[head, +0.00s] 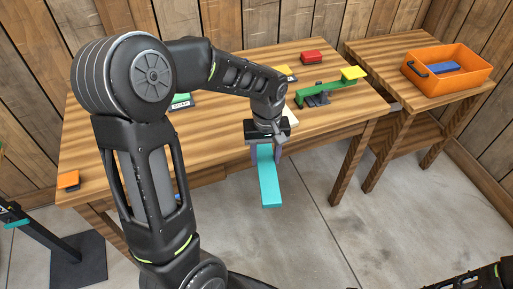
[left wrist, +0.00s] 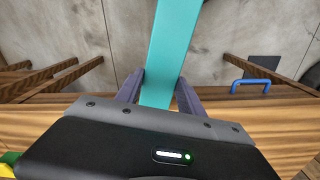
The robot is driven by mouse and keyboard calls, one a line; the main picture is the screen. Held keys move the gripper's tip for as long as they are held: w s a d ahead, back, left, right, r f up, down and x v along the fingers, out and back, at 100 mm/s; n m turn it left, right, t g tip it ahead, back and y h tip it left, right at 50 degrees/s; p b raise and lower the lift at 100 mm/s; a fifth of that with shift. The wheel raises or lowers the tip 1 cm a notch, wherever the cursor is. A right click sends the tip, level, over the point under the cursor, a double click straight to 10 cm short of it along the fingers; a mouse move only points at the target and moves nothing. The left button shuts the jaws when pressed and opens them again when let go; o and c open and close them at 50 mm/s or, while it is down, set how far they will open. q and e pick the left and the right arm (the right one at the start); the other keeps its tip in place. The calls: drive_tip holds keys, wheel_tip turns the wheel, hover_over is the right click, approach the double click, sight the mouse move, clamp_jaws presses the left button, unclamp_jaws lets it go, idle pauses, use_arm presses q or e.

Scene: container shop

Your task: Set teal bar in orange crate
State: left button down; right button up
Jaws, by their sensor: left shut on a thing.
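The teal bar (head: 269,185) is a long flat strip. My left gripper (head: 265,148) is shut on it near one end. The bar hangs from the jaws in front of the table's front edge, over the floor. In the left wrist view the bar (left wrist: 175,45) runs up and away between the two fingers (left wrist: 158,88). The orange crate (head: 450,86) stands on the side table at the far right, well apart from the bar. A blue piece (head: 434,68) lies inside it. My right gripper is not seen; only a dark arm part shows at the bottom right.
The long wooden table (head: 222,142) bears a green bar with a yellow end (head: 330,90), a red block (head: 312,57) and an orange block (head: 68,180). The side table (head: 388,60) has bare wood left of the crate. Floor between is clear.

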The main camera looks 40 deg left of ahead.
use_arm(q)
drive_tip(key=w+d+f+m, duration=0.4)
drive_tip(key=d+f+m, duration=0.4)
drive_tip(key=d+f, duration=0.2)
drive_tip(key=shift+w+f, duration=0.3)
drive_tip(key=shift+f, duration=0.45)
